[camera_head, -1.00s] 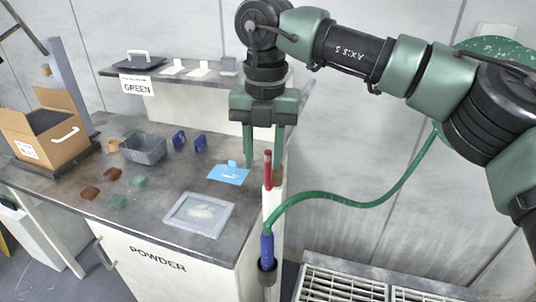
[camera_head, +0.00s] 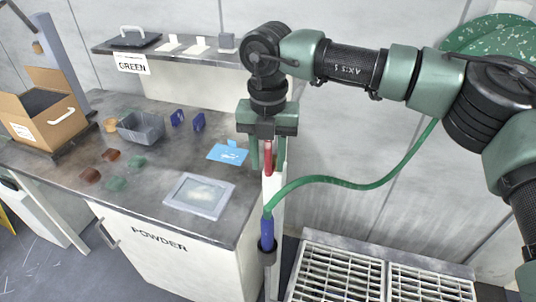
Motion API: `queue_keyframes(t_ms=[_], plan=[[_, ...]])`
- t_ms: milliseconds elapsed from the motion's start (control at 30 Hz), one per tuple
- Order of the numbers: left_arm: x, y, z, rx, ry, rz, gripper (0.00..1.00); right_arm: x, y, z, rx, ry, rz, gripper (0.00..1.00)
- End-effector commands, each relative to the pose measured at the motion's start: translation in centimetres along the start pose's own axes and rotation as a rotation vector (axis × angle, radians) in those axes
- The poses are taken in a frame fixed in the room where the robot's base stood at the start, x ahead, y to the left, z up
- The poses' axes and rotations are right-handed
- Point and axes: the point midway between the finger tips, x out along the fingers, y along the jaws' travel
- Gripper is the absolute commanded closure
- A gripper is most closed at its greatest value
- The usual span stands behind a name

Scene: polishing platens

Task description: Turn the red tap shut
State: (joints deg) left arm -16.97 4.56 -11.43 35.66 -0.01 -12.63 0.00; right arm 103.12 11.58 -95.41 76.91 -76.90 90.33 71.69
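The red tap (camera_head: 268,158) is a slim upright red handle at the top of a white post (camera_head: 269,188), at the right end of the workbench. My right gripper (camera_head: 268,166) points straight down over it. Its two green fingers stand one on each side of the red handle in the picture, with small gaps showing, so it looks open. I cannot tell whether a finger touches the handle. The gripper body hides what is behind the handle's top. My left gripper is not in view.
A green hose (camera_head: 345,183) runs from a blue fitting (camera_head: 267,232) below the tap up to the right. The workbench (camera_head: 150,205) holds a framed tray (camera_head: 200,196), a blue cloth (camera_head: 227,153) and a grey bin (camera_head: 141,128). White grating (camera_head: 340,272) lies at lower right.

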Motion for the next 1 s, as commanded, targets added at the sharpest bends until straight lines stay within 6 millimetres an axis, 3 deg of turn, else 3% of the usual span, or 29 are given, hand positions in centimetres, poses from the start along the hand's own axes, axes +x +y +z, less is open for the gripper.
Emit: queue_keyframes(t_ms=[200,333,1000], plan=[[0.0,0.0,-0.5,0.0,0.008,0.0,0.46,0.1,0.0,0.0,0.001,0.0,0.0,0.67],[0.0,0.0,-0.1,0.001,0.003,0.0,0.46,0.1,0.0,0.0,0.001,0.0,0.0,1.0],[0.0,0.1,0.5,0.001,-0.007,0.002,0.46,0.0,0.0,0.0,0.001,0.0,0.001,1.0]])
